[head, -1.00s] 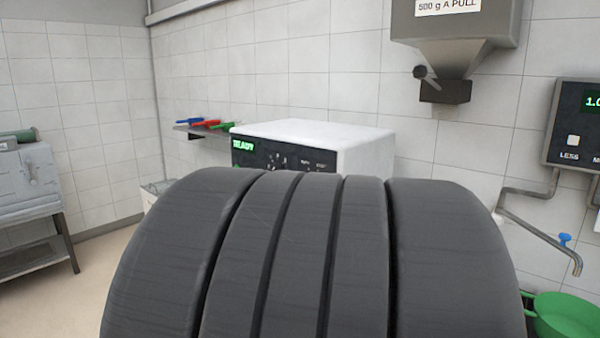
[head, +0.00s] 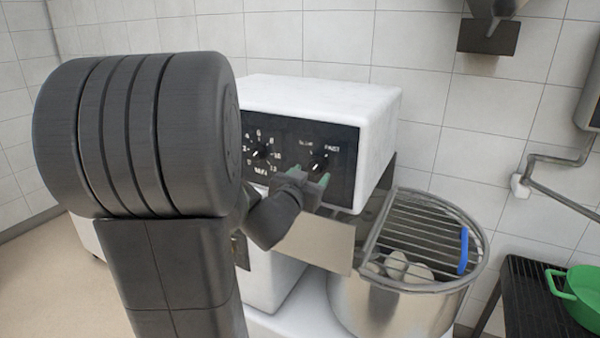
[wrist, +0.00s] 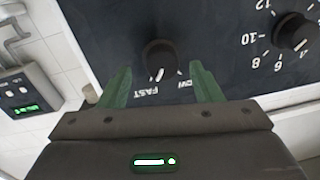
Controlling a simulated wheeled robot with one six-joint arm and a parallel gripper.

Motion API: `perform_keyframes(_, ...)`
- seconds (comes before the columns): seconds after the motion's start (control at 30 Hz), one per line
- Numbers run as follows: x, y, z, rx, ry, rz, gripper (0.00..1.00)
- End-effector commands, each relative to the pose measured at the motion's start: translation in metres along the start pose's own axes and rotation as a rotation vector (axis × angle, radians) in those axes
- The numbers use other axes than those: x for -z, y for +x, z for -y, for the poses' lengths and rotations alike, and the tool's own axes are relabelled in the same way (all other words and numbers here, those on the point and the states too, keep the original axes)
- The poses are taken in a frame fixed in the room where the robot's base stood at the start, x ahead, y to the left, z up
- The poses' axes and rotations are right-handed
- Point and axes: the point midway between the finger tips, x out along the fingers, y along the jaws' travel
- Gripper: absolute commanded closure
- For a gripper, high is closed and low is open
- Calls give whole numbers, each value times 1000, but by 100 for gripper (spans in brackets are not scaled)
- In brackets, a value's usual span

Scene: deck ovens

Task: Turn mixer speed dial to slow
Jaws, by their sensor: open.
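The mixer speed dial (head: 320,161) is a black knob with a white pointer line on the mixer's dark control panel. In the head view a SLOW label is at its upper left and a FAST label at its upper right. In the wrist view the same dial (wrist: 160,56) appears upside down, its pointer toward the FAST side; the SLOW label is partly covered. My gripper (head: 307,177) is at the panel, just below the dial in the head view. Its green fingers are open in the wrist view (wrist: 163,80), one on each side of the dial. Contact with the knob cannot be told.
A numbered timer dial (head: 262,152) sits left of the speed dial. The steel bowl (head: 385,305) with a wire guard (head: 425,235) and blue handle is at right. A green colander (head: 578,297) stands on a dark rack. Wall tiles are behind the mixer.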

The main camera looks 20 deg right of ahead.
Motion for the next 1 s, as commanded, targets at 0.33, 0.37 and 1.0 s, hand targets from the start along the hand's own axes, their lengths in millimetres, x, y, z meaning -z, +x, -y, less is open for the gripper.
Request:
perform_keyframes(0.33,0,23,0,0,0,0,41)
perform_keyframes(0.37,0,23,0,0,0,0,41)
perform_keyframes(1.0,1,22,0,1,-14,2,86)
